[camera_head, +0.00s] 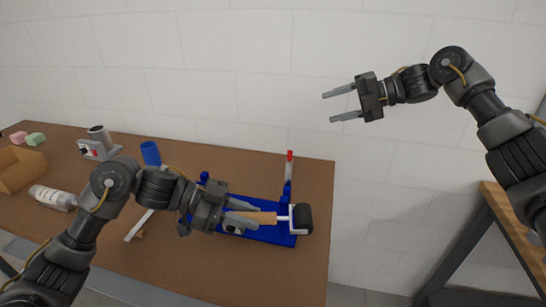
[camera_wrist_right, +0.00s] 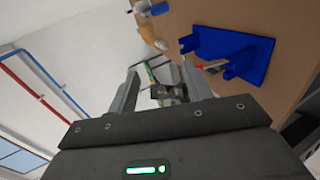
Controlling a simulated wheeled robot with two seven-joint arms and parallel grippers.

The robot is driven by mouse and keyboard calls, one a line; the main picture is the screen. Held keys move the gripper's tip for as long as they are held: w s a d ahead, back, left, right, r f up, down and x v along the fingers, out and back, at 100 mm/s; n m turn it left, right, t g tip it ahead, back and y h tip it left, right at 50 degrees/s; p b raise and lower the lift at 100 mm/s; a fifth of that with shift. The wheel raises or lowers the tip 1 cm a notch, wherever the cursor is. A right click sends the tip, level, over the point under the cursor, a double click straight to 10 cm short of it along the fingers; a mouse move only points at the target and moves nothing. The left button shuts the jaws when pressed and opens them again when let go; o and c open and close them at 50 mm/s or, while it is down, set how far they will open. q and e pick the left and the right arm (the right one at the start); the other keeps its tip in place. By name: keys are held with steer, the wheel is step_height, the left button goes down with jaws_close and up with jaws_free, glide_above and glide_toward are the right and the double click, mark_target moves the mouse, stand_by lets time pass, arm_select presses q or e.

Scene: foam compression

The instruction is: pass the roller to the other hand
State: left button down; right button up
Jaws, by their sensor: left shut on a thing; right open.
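The roller (camera_head: 301,219) has a black cylinder head, a white frame and a wooden handle (camera_head: 262,217). My left gripper (camera_head: 242,216) is shut on the wooden handle, with the head pointing right. It holds the roller over the blue fixture (camera_head: 270,235); I cannot tell how high. My right gripper (camera_head: 338,104) is raised to the upper right, open and empty, well apart from the roller. In the right wrist view its two fingers (camera_wrist_right: 160,92) are spread with nothing between them.
The blue fixture has a red-tipped lever (camera_head: 289,165); it also shows in the right wrist view (camera_wrist_right: 228,52). Room around my right gripper is free.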

steer(key=s+a+r+n+g+h, duration=0.1)
steer(key=s+a+n+g, duration=0.15)
steer(key=a+n, duration=0.2)
steer(key=s+a+r+n+g+h, duration=0.1)
steer(key=s+a+n, duration=0.2)
steer(key=a, duration=0.3)
arm_select(q)
steer(key=shift+a, duration=0.25)
steer(key=shift+d, duration=0.1)
arm_select(e)
steer(key=n+g+h, duration=0.3)
steer(key=n+h, duration=0.8)
steer(key=n, duration=0.2)
glide_toward(271, 213)
steer(key=x, duration=0.9)
steer(key=shift+d+f, duration=0.1)
steer(key=shift+f, duration=0.25)
jaws_close()
arm_select(q)
steer(key=c, duration=1.1)
jaws_free()
